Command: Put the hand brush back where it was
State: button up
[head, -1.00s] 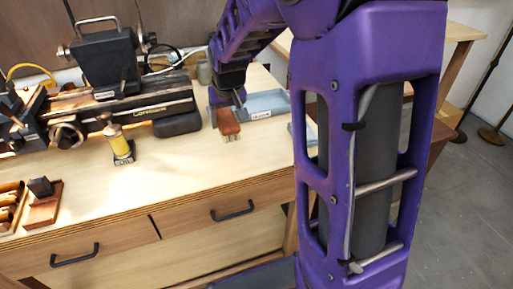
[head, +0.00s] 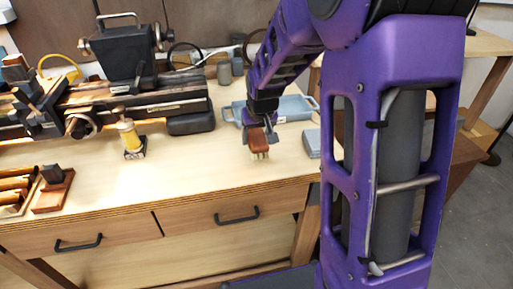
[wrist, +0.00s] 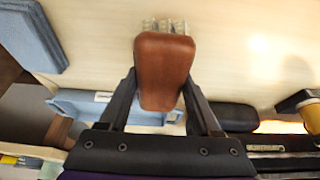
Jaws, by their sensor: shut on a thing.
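The hand brush (head: 259,139) has a reddish-brown wooden back and pale bristles. My gripper (head: 262,123) is shut on it over the right part of the workbench. The bristles point down, close to the bench top; I cannot tell whether they touch it. In the wrist view the brush's back (wrist: 165,70) sits between the two dark fingers (wrist: 163,85), with bristle tufts showing past its far end.
A blue-grey tray (head: 297,101) lies behind the brush, and a blue-grey block (head: 312,143) lies to its right. A lathe (head: 165,101) and a yellow bottle-like object (head: 129,135) stand left. The bench top (head: 205,165) is clear left of the brush.

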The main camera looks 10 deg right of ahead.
jog(key=shift+f, duration=1.75)
jog(key=shift+b, duration=0.3)
jog(key=shift+f, duration=0.15)
jog(key=o, duration=1.3)
jog(key=shift+r, duration=0.25)
jog(key=p+v, duration=0.1)
jog(key=v, duration=1)
jog(key=shift+s+r+p, duration=0.15)
jog(key=shift+r+p, duration=0.25)
